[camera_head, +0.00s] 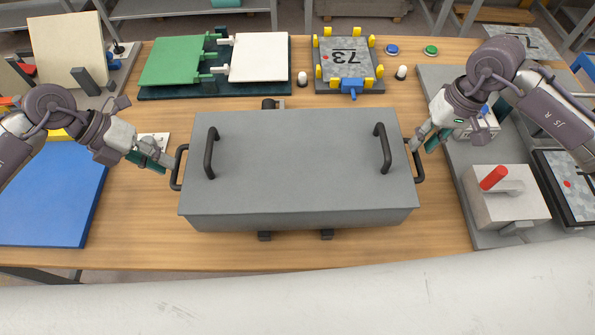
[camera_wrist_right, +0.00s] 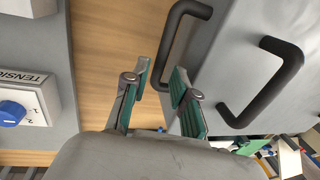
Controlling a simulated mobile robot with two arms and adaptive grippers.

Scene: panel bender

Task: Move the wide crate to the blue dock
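The wide crate (camera_head: 295,165) is a grey lidded box in the middle of the wooden table, with two dark handles on top and one on each end. The blue dock (camera_head: 50,195) is a flat blue panel at the table's left. My left gripper (camera_head: 163,158) is beside the crate's left end handle (camera_head: 179,168); its fingers look apart, and contact cannot be told. My right gripper (camera_head: 420,143) is beside the right end handle (camera_head: 419,162). In the right wrist view its fingers (camera_wrist_right: 158,92) are open, with the end handle (camera_wrist_right: 168,50) close to the fingertips.
A board with green and white plates (camera_head: 214,92) and a fixture marked 73 (camera_head: 347,62) stand behind the crate. A grey panel with a red-handled block (camera_head: 503,195) is at the right. Bare table (camera_head: 130,215) lies between crate and blue dock.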

